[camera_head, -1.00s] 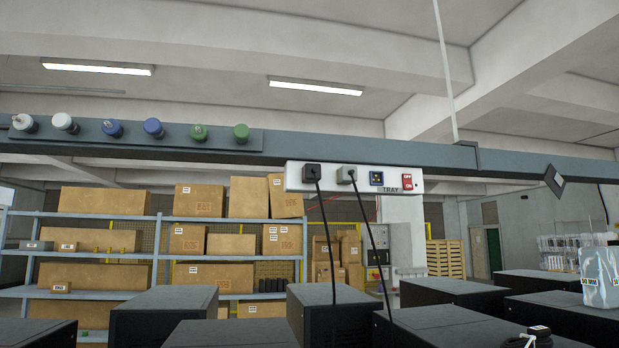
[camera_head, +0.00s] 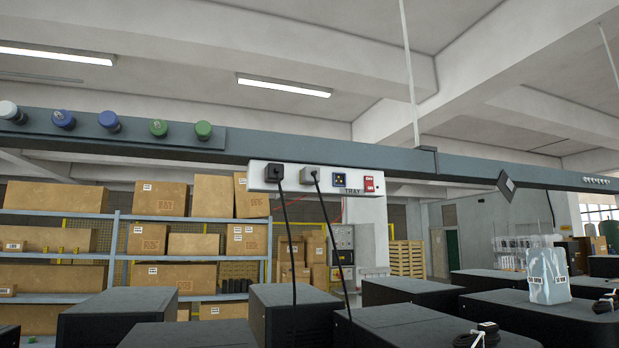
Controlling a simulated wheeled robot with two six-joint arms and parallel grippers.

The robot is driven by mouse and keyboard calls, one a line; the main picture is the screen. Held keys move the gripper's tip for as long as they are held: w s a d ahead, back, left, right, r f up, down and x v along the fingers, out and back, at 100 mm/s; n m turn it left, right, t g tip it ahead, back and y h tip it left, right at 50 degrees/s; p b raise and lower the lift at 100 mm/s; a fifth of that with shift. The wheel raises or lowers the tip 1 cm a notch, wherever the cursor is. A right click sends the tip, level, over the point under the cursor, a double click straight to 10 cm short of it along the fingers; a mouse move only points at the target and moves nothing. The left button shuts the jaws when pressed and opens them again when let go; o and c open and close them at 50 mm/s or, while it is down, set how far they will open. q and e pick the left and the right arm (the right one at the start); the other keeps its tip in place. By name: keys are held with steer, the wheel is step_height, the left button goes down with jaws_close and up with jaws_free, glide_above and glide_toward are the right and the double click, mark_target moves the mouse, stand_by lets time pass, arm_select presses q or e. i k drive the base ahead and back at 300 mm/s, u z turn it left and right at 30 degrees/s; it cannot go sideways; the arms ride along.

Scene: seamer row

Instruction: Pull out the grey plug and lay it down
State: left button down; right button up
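A white socket strip (camera_head: 318,204) labelled TRAY is fixed under the grey overhead beam. A black plug (camera_head: 273,174) sits in its left socket, with a black cord hanging straight down. Neither of my grippers shows in the head view.
Several black machine boxes (camera_head: 415,328) stand below the strip. A coiled black cable (camera_head: 478,336) lies on one, and a pale bluish container (camera_head: 548,278) stands on another. White, blue and green connectors line the beam at left. Shelves with cardboard boxes (camera_head: 160,200) stand behind.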

mark_target(308, 172)
steer(key=z, duration=2.25)
steer(key=i, duration=2.6)
steer(key=u, duration=3.65)
